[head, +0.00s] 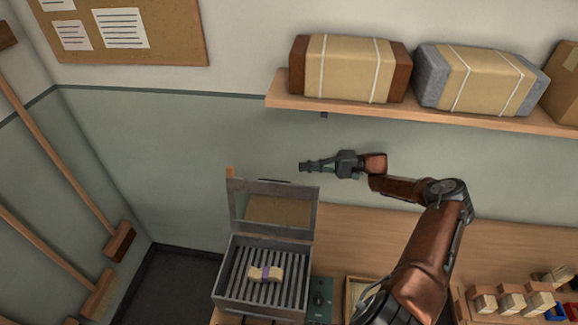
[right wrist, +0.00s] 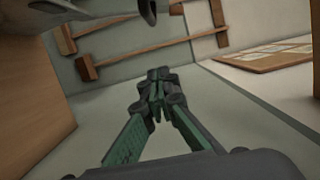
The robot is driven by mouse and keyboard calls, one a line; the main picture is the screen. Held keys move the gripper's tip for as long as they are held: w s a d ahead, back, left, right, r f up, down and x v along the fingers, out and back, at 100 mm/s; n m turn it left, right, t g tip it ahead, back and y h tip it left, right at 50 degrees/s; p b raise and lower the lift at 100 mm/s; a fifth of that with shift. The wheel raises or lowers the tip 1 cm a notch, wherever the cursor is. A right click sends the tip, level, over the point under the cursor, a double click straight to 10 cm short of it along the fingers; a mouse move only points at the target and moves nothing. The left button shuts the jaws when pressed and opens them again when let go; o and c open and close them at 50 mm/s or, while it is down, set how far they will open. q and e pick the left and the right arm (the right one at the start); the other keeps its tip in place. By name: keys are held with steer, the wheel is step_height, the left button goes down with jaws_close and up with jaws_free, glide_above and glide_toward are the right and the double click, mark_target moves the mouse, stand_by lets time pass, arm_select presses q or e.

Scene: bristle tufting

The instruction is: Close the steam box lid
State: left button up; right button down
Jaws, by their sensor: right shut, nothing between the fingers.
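The steam box (head: 262,312) stands on the bench in the lower middle of the head view. Its lid (head: 235,206) is open and stands up at the back edge. Inside the box, a small bundle of pale blocks with a purple band (head: 265,273) lies on dark slats. My right gripper (head: 302,167) is above and behind the raised lid, pointing left, and looks apart from it. In the right wrist view its fingers (right wrist: 157,112) are together with nothing between them. My left gripper is in neither view.
A wall shelf (head: 420,118) with wrapped packages (head: 350,70) is above the right arm. A dark green control box (head: 320,298) stands right of the steam box. Wooden blocks (head: 512,303) stand at the far right. Brooms (head: 118,240) lean on the left wall.

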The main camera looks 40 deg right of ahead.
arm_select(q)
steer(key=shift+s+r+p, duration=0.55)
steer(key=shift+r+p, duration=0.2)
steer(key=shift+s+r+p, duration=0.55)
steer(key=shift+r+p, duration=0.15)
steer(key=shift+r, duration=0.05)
arm_select(e)
steer(key=w+a, duration=0.3)
steer(key=a, duration=0.7)
steer(key=shift+a+r, duration=0.15)
steer(key=shift+a, duration=0.15)
